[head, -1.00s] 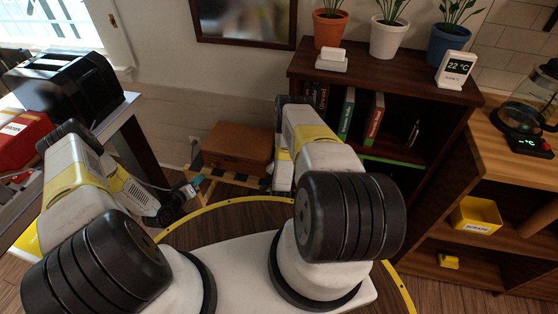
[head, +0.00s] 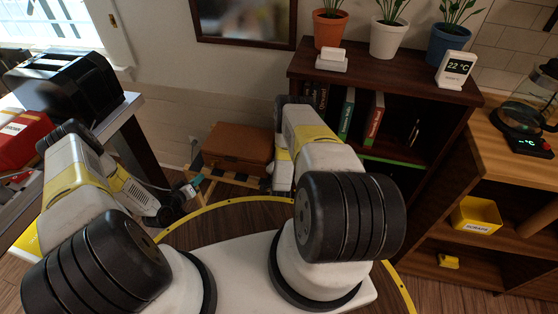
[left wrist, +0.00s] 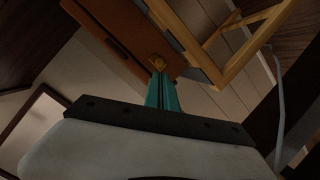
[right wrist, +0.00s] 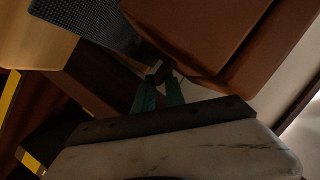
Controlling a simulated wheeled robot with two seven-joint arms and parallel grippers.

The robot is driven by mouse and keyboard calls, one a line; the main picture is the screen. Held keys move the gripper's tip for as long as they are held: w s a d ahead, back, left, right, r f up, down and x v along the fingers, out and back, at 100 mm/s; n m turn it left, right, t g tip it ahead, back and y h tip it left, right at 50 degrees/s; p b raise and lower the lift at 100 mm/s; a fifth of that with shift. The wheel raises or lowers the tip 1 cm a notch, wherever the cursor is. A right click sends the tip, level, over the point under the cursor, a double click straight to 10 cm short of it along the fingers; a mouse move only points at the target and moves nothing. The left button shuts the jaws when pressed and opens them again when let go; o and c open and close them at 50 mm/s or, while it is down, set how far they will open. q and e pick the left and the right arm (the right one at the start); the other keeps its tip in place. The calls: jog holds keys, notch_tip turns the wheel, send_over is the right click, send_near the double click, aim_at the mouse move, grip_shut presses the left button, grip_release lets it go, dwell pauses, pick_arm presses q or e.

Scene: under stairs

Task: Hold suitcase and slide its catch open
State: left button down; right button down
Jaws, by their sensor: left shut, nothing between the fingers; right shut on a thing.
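The brown suitcase (head: 238,145) lies on a low wooden rack (head: 226,178) by the wall in the head view. Its brass catch (left wrist: 158,62) shows in the left wrist view. My left gripper (head: 196,181) is shut and empty, its teal fingertips (left wrist: 160,76) just at the catch; whether they touch it I cannot tell. In the right wrist view my right gripper (right wrist: 157,80) is shut on a small dark part at the suitcase (right wrist: 205,35), which looks like its handle. My own right arm hides that gripper in the head view.
A dark bookcase (head: 381,78) with plants on top stands right of the suitcase. A table with a black toaster (head: 68,86) is at the left. A wooden shelf unit (head: 490,185) is at the far right.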

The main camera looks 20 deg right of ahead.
jog(key=shift+s+d+f, duration=0.1)
jog(key=shift+s+f, duration=0.1)
jog(key=shift+s, duration=0.05)
pick_arm(q)
jog(key=w+d+f+g+y, duration=0.3)
jog(key=w+g, duration=0.3)
jog(key=w, duration=0.1)
jog(key=w+r+g+y, duration=0.3)
jog(key=w+r+y, duration=0.15)
jog(key=r, duration=0.45)
jog(key=shift+s+d+f, duration=0.1)
jog(key=shift+s+f, duration=0.05)
jog(key=shift+f, duration=1.3)
jog(key=shift+s+d+f, duration=0.1)
jog(key=shift+d+f, duration=0.05)
jog(key=shift+f, duration=1.35)
jog(key=shift+s+d+f, duration=0.1)
jog(key=shift+s+f, duration=0.05)
jog(key=shift+f, duration=1.3)
